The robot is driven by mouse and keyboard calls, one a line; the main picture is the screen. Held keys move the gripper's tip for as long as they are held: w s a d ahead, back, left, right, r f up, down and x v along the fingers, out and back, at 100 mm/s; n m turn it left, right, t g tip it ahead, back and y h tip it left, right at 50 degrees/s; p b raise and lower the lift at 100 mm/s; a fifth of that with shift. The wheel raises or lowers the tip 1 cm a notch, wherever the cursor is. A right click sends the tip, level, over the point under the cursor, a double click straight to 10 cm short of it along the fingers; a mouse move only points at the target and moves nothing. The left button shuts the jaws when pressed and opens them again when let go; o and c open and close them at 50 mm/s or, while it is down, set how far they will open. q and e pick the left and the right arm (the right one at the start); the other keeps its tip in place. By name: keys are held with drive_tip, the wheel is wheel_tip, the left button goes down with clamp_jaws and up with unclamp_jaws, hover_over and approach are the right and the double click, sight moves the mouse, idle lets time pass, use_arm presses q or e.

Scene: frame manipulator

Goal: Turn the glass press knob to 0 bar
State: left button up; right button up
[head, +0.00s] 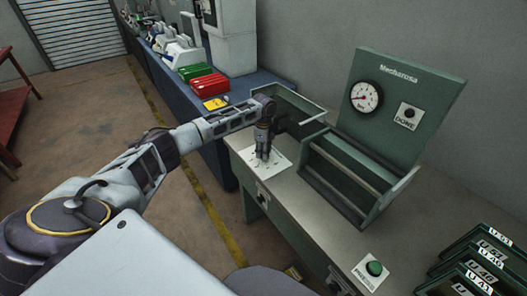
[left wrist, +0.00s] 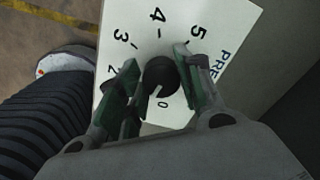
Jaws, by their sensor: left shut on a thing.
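The glass press knob (left wrist: 160,74) is round and black, on a white dial plate (left wrist: 135,22) marked with numbers; 0, 2, 3, 4 and 5 show in the left wrist view. A pale mark on the knob points down, close to the 0, slightly to its left. My left gripper (head: 262,158) points down at the plate (head: 280,160) on the bench. In the left wrist view its fingers (left wrist: 160,80) are on both sides of the knob, shut on it. The fingers cover part of the dial; the 1 is hidden. My right gripper is out of view.
A green press frame (head: 350,172) stands right of the dial, with a round gauge (head: 366,96) on the panel behind. A green button (head: 374,268) is at the bench front. Green frames (head: 475,262) are at lower right.

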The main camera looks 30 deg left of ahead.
use_arm(q)
drive_tip(key=shift+r+n+p, duration=0.1)
drive_tip(key=shift+n+p, duration=0.6)
drive_tip(key=shift+p, duration=0.45)
drive_tip(key=shift+n+p, duration=0.5)
drive_tip(key=shift+p, duration=0.1)
drive_tip(key=n+p, duration=0.2)
drive_tip(key=p, duration=0.1)
drive_tip(key=shift+s+d+n, duration=0.1)
drive_tip(key=shift+n, duration=0.2)
drive_tip(key=shift+n+p, duration=0.6)
drive_tip(key=shift+p, duration=0.05)
drive_tip(key=o, duration=1)
